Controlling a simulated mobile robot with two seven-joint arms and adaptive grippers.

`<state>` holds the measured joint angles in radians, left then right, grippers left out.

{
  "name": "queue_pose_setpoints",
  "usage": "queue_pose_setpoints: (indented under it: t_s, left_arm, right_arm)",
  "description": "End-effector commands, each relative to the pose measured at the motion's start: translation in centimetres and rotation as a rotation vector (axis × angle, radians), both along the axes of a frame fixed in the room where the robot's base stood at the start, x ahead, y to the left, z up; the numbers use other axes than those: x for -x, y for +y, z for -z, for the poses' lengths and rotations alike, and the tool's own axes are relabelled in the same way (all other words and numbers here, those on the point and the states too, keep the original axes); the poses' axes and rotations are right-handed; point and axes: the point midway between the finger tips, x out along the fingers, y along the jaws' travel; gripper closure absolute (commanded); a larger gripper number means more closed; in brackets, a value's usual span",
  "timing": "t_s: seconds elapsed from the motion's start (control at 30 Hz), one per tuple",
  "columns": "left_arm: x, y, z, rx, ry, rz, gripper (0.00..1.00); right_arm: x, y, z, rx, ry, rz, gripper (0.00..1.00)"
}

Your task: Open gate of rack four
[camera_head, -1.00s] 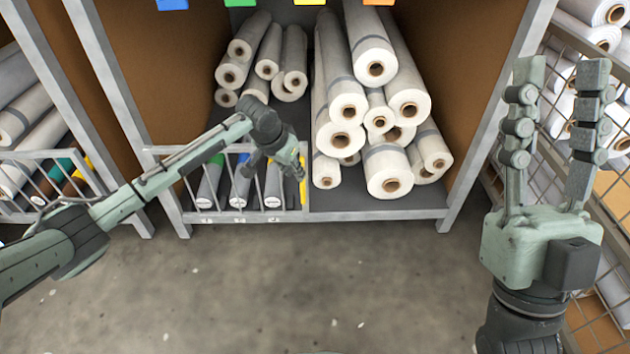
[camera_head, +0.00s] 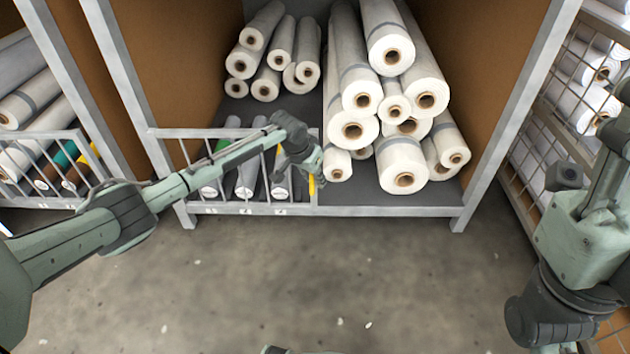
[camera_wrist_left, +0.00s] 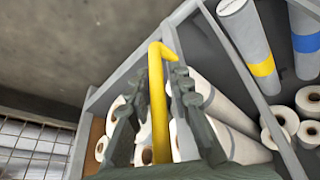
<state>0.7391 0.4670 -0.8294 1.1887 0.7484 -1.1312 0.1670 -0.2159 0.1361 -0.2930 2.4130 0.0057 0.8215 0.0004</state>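The gate (camera_head: 235,209) is a low grey barred frame across the left part of the middle rack's bottom bay, and it looks closed. Its yellow handle (camera_wrist_left: 158,100) is an upright bar with a hooked top, at the gate's right end; a little of it shows in the head view (camera_head: 312,186). My left gripper (camera_head: 305,163) is at that end. In the left wrist view its fingers (camera_wrist_left: 158,82) are spread on either side of the yellow handle, with gaps visible.
Tubes with coloured bands (camera_head: 246,175) lie behind the gate. White rolls (camera_head: 403,165) are stacked to its right. A second barred gate (camera_head: 45,165) is at the left, and a mesh cage (camera_head: 535,150) at the right. The concrete floor (camera_head: 290,285) in front is clear.

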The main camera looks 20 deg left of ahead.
Motion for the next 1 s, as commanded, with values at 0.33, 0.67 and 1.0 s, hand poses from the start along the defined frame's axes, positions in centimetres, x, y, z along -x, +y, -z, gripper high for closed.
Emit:
queue_pose_setpoints:
  t_s: [0.33,0.67,1.0]
  left_arm:
    - [-0.07,-0.04,0.05,0.000,-0.001,0.000,0.88]
    - [-0.05,-0.01,0.05,0.000,-0.001,0.000,1.00]
    - [-0.04,0.02,0.04,0.000,0.000,0.000,1.00]
  right_arm:
    - [-0.02,0.00,-0.07,0.001,0.000,0.001,0.60]
    - [-0.02,0.00,-0.07,0.002,-0.002,0.001,0.60]
    - [-0.01,0.00,-0.09,0.002,-0.002,0.001,0.60]
